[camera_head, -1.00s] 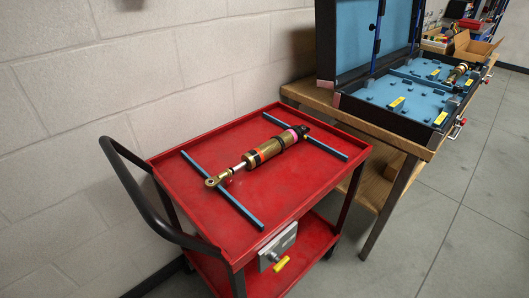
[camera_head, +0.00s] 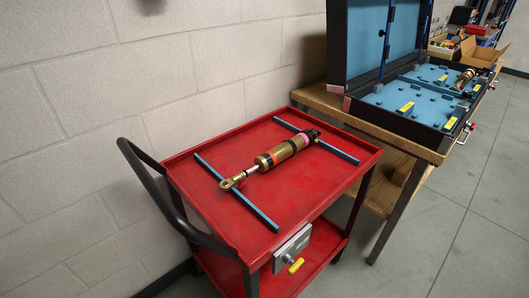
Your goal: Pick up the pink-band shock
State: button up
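The pink-band shock (camera_head: 280,154) lies on the red cart's top tray (camera_head: 304,205). It has a gold body, black and orange bands, a pink band near its far right end and a silver rod with a gold eye at its near left end. It lies across two blue rails, the left rail (camera_head: 235,190) near its eye and the right rail (camera_head: 338,151) near its pink end. My gripper is not in view.
The cart has a black handle (camera_head: 165,205) on its left. A wooden bench (camera_head: 385,140) behind right carries an open blue-lined case (camera_head: 402,118) holding another gold shock (camera_head: 464,78). A wall stands behind the cart. Grey floor is clear at right.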

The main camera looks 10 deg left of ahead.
aim_at(289, 147)
jog(key=i+l+u, duration=0.1)
jog(key=u, duration=0.25)
jog(key=i+l+u, duration=0.15)
jog(key=u, duration=0.2)
jog(key=i+l+u, duration=0.15)
jog(key=u, duration=0.2)
jog(key=i+l+u, duration=0.1)
jog(key=l, duration=0.25)
jog(key=i+l+u, duration=0.1)
jog(key=i+l, duration=0.15)
jog(key=l, duration=0.15)
jog(key=i+l+u, duration=0.1)
jog(key=l, duration=0.25)
jog(key=i+l, duration=0.15)
jog(key=l, duration=0.25)
jog(key=i+l+u, duration=0.15)
jog(key=l, duration=0.25)
jog(key=i+l+u, duration=0.1)
jog(key=l, duration=0.3)
jog(key=i+l, duration=0.1)
jog(key=l, duration=0.45)
jog(key=k+u, duration=0.5)
jog(key=k+l, duration=0.15)
jog(key=i+j, duration=0.15)
jog(key=j+u, duration=0.05)
jog(key=j, duration=0.05)
